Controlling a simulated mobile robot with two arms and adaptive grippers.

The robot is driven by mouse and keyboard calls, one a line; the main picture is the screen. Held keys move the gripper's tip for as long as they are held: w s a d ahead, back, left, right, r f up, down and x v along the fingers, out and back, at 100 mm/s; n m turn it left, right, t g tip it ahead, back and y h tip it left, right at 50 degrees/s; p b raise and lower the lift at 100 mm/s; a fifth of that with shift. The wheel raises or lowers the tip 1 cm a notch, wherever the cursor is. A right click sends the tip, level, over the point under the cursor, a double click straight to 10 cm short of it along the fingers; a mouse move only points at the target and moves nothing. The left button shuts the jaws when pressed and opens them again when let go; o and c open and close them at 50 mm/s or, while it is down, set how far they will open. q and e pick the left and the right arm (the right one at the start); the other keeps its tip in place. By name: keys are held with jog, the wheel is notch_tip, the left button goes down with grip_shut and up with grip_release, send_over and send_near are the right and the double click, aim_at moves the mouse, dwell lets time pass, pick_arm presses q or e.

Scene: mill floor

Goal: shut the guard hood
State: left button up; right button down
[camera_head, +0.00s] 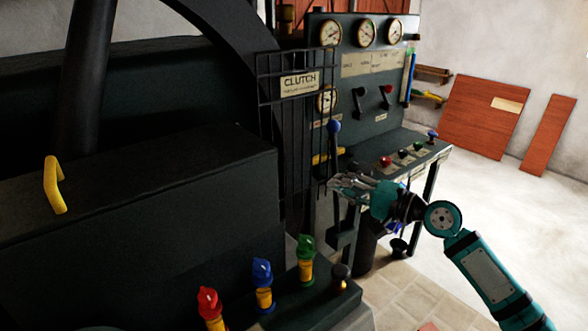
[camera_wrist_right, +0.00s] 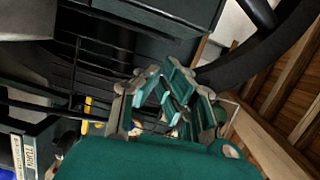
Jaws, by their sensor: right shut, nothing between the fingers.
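A large dark box-like cover (camera_head: 140,190) with a yellow handle (camera_head: 55,185) fills the left of the head view. It looks like the guard hood, but I cannot tell for sure or see how far it is open. A black barred guard (camera_head: 297,150) with a CLUTCH sign (camera_head: 300,83) stands upright to its right. My right gripper (camera_head: 337,184) is shut and empty, close by the barred guard's right edge; I cannot tell if they touch. In the wrist view its fingers (camera_wrist_right: 162,75) come together with dark bars behind. My left gripper is not in view.
A control panel with gauges (camera_head: 366,33) and a console with knobs (camera_head: 385,161) stand behind my right gripper. A blue-knobbed lever (camera_head: 334,127) rises near it. Red (camera_head: 210,303), blue (camera_head: 262,272) and green (camera_head: 306,246) valves stand in front. The floor at right is clear.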

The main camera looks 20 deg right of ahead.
jog(key=w+a+r+p, duration=0.1)
jog(key=w+a+p, duration=0.4)
jog(key=w+a, duration=0.2)
jog(key=shift+a+r+m+t, duration=0.3)
jog(key=shift+a+r, duration=0.05)
jog(key=shift+a, duration=0.45)
jog(key=shift+w, duration=0.15)
